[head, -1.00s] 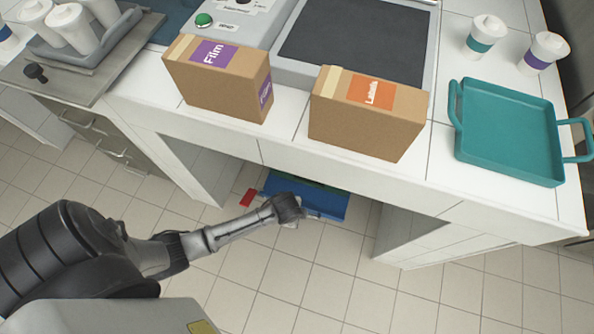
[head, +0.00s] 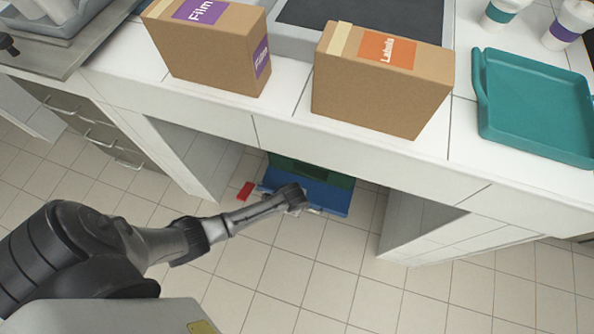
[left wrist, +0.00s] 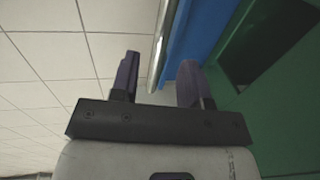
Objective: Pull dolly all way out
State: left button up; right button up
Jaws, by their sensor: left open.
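The blue dolly (head: 322,199) sits on the floor in the bay under the counter, its front edge showing, with a green crate (head: 335,178) on it. My left gripper (head: 296,207) is at the dolly's front edge, and the arm hides part of that edge. In the left wrist view my open left gripper (left wrist: 160,80) has a metal bar (left wrist: 160,42) in line with the gap between its fingers. The bar runs beside the blue dolly (left wrist: 197,35) and the green crate (left wrist: 262,65). The fingers are not closed on the bar. My right gripper is not in view.
Counter panels (head: 195,150) stand left and right of the bay. A small red piece (head: 245,191) lies on the floor left of the dolly. The tiled floor (head: 330,285) in front is clear. Two cardboard boxes (head: 375,95) and a teal tray (head: 535,110) stand on the counter above.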

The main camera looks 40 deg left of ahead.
pick_arm(q)
jog(key=shift+w+a+f+b, duration=0.15)
jog(key=shift+f+b, duration=0.25)
jog(key=shift+f, duration=0.35)
jog(key=shift+w+f+b, duration=0.15)
jog(key=shift+f+b, duration=0.25)
jog(key=shift+f, duration=0.35)
jog(key=shift+c, duration=0.2)
jog(key=c, duration=0.5)
grip_shut()
